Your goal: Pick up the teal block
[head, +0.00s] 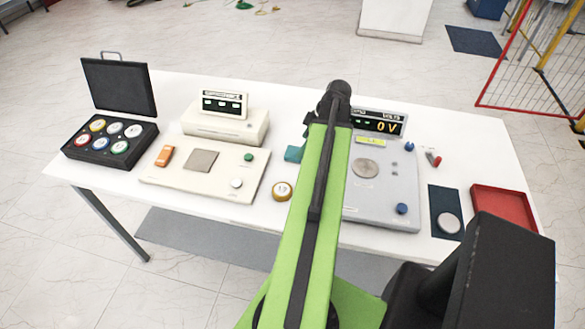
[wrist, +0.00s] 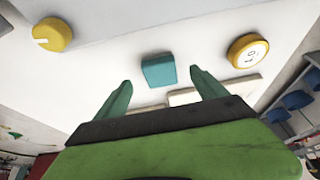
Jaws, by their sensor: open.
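The teal block (wrist: 158,70) lies on the white table top, seen in the wrist view just beyond the fingertips and about midway between them. In the head view a teal piece that looks like it (head: 294,153) shows at the left edge of my green arm, partly hidden by it. My gripper (wrist: 161,81) is open, with its two dark green fingers apart and nothing between them. The fingers do not appear to touch the block. In the head view my arm hides the gripper.
A yellow-rimmed disc (wrist: 248,50) and another yellow round piece (wrist: 52,34) flank the block. A beige device (head: 215,170) stands left of my arm and a grey voltage panel (head: 385,185) right. A red tray (head: 503,204) and black case (head: 110,140) sit near the table's ends.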

